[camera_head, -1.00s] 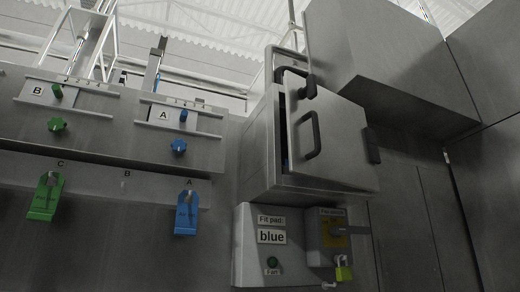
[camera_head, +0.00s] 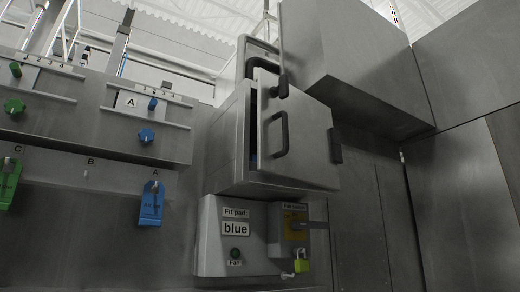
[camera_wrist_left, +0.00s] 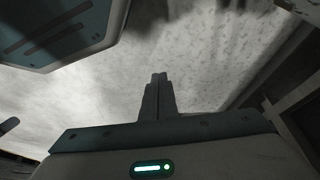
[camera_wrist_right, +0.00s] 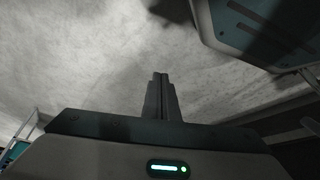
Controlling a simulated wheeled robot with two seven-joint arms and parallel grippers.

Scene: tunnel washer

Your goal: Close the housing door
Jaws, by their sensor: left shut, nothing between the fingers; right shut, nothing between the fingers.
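The housing door (camera_head: 305,140) is a grey metal panel with a black bar handle (camera_head: 280,135) on the housing box (camera_head: 224,145). It stands slightly ajar: a dark gap with a bit of blue shows along its left edge. A black latch (camera_head: 266,72) sits at its top left and a dark block (camera_head: 335,149) at its right edge. Neither gripper shows in the head view. In the left wrist view my left gripper (camera_wrist_left: 157,78) is shut and empty over a pale floor. In the right wrist view my right gripper (camera_wrist_right: 160,78) is shut and empty over similar floor.
Below the housing is a control box (camera_head: 210,240) with a "Fit pad: blue" label, a green button and a switch with a yellow-green padlock (camera_head: 301,261). Blue (camera_head: 152,204) and green (camera_head: 10,184) tagged pads hang at left. A large metal cabinet (camera_head: 355,70) juts out at upper right.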

